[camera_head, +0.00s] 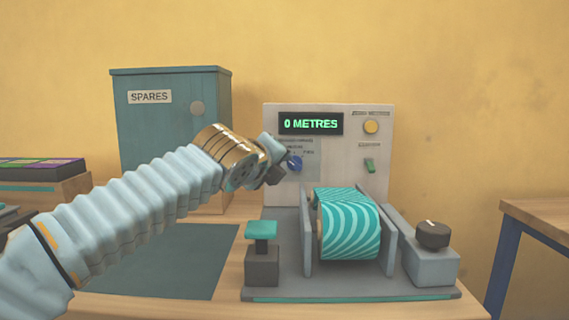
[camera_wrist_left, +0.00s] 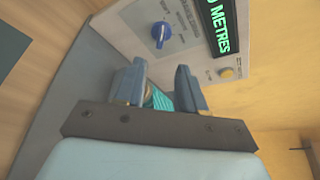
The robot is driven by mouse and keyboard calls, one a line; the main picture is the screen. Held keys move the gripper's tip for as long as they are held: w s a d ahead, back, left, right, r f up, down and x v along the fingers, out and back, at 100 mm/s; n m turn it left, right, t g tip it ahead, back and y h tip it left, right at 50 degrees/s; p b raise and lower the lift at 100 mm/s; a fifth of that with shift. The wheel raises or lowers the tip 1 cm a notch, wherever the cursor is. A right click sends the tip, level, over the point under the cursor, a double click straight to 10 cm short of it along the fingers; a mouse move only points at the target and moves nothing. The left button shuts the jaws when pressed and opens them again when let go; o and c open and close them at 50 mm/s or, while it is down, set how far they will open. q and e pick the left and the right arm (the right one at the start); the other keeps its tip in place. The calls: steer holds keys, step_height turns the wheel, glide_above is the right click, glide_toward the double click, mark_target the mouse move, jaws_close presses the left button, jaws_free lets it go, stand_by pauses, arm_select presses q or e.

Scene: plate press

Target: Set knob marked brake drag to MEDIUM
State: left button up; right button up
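A blue knob (camera_head: 295,163) sits on the pale control panel (camera_head: 335,185), with small lettering around it too small to read. It also shows in the left wrist view (camera_wrist_left: 160,33), beyond the fingertips. A black knob (camera_head: 432,235) with a pale pointer mark tops a grey box at the right. I cannot read which knob is marked brake drag. My left gripper (camera_head: 276,160) is just left of the blue knob, partly in front of the panel. In the left wrist view its two fingers (camera_wrist_left: 160,82) stand apart with no knob between them. My right gripper is out of view.
A teal striped roll (camera_head: 347,225) sits between grey side plates below the panel. A teal-topped lever (camera_head: 261,232) stands at its left. The panel has a display (camera_head: 311,123) reading 0 METRES, a yellow button (camera_head: 371,126) and a green switch (camera_head: 370,165). A SPARES cabinet (camera_head: 150,125) stands behind.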

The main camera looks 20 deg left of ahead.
mark_target(294, 165)
arm_select(q)
steer(key=p+x, duration=0.4)
steer(key=x, duration=0.6)
steer(key=shift+w+r+p, duration=0.1)
steer(key=shift+p, duration=0.3)
steer(key=shift+w+d+f, duration=0.1)
steer(key=shift+w+f, duration=0.15)
steer(key=shift+w, duration=0.25)
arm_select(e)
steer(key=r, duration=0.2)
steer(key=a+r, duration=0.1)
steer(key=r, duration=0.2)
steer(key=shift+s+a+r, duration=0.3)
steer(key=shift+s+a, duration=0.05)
arm_select(q)
jaws_close()
